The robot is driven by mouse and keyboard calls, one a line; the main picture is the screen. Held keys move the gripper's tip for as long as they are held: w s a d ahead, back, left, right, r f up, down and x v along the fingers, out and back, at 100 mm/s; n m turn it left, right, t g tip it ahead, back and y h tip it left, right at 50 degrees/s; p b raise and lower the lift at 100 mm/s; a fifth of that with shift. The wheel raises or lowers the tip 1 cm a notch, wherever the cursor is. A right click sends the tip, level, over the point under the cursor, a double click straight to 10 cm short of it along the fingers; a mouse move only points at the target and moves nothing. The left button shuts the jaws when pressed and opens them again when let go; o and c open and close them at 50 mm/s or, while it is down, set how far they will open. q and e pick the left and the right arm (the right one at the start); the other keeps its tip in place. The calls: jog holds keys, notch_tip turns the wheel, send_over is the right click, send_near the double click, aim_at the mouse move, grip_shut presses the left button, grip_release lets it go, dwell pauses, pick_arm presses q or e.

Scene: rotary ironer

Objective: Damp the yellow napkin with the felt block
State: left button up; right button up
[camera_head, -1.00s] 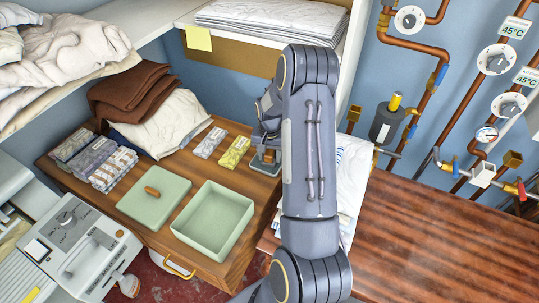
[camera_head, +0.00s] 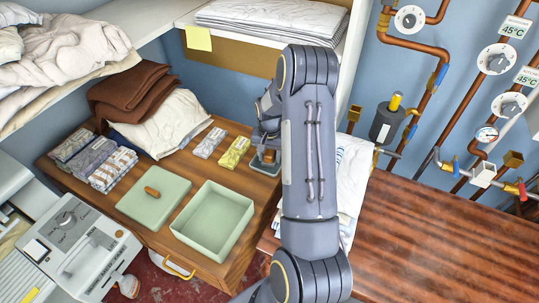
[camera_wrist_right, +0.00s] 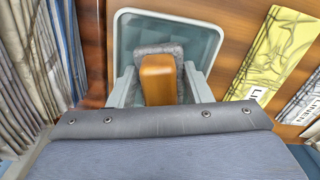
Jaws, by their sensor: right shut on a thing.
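The felt block (camera_wrist_right: 176,50) is grey with an orange-brown wooden handle. In the right wrist view it is at the pale-rimmed dish (camera_wrist_right: 128,35); whether it touches the bottom I cannot tell. My right gripper (camera_wrist_right: 159,82) is shut on the block, a finger on each side of the handle. In the head view my right gripper (camera_head: 267,143) is partly hidden by my arm, above the dish (camera_head: 265,168). The yellow napkin (camera_head: 234,152) lies folded and banded on the wooden top, left of the dish; it also shows in the right wrist view (camera_wrist_right: 275,55). My left gripper is not in view.
A grey-white napkin (camera_head: 208,143) lies left of the yellow one. An open green box (camera_head: 213,220) and its lid (camera_head: 153,198) are in front. Several banded bundles (camera_head: 95,160) and a brown cloth (camera_head: 130,92) are further left. White cloth (camera_head: 352,180) hangs right of my arm.

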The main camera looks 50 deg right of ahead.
jog(key=shift+r+p, duration=2.1)
jog(key=shift+r, duration=1.4)
jog(key=shift+w, duration=0.2)
jog(key=b, duration=0.2)
send_over(235, 152)
jog(key=shift+f+b, duration=1.8)
jog(key=shift+f, duration=0.7)
jog(key=shift+s+f+b, duration=0.1)
jog(key=shift+f+b, duration=0.4)
jog(key=shift+f, duration=0.05)
